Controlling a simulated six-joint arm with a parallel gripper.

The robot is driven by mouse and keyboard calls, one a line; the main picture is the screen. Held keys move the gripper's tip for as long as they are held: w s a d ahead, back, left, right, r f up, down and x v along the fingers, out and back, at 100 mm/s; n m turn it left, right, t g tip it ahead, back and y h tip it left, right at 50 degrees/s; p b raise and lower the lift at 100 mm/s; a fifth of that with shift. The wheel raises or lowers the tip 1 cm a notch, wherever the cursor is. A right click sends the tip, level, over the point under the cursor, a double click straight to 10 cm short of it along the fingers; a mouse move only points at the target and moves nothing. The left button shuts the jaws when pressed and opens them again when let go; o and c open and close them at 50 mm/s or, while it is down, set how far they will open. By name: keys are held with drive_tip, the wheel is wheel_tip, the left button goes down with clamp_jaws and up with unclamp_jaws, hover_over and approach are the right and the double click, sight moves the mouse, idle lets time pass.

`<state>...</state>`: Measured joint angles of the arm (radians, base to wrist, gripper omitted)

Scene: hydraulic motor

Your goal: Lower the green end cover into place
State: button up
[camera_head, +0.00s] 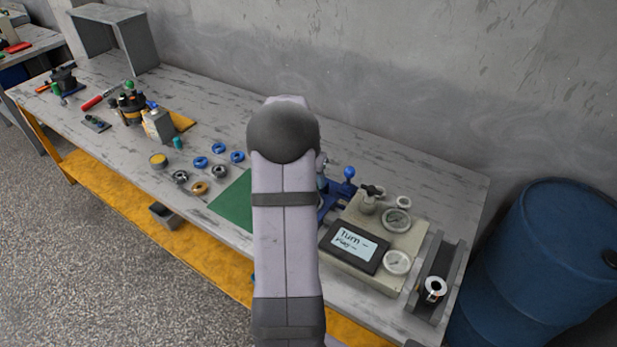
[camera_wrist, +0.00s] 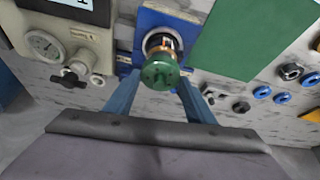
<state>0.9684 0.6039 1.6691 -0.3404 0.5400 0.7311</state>
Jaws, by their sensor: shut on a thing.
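The green end cover (camera_wrist: 160,74) is a round green piece near the middle of the wrist view. My gripper (camera_wrist: 160,84) is shut on it, with a blue finger on each side. Behind the cover is a round metal motor body (camera_wrist: 163,40) with some copper colour inside, on a blue fixture (camera_wrist: 150,18). The cover overlaps the near edge of the body, and I cannot tell whether they touch. In the head view my arm hides the gripper, the cover and most of the blue fixture (camera_head: 328,205).
A green mat (camera_head: 232,203) lies beside the fixture. Several blue and dark rings (camera_head: 201,162) lie on the bench left of it. A test panel with gauges (camera_head: 380,235) stands right of the fixture. A metal cylinder (camera_head: 433,290) sits in a grey channel at the right end.

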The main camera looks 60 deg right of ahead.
idle(0.3)
drive_tip(key=o, duration=1.8)
drive_tip(key=shift+c, duration=0.2)
drive_tip(key=shift+r, duration=0.1)
drive_tip(key=shift+r+p, duration=1.85)
drive_tip(key=shift+r, duration=0.8)
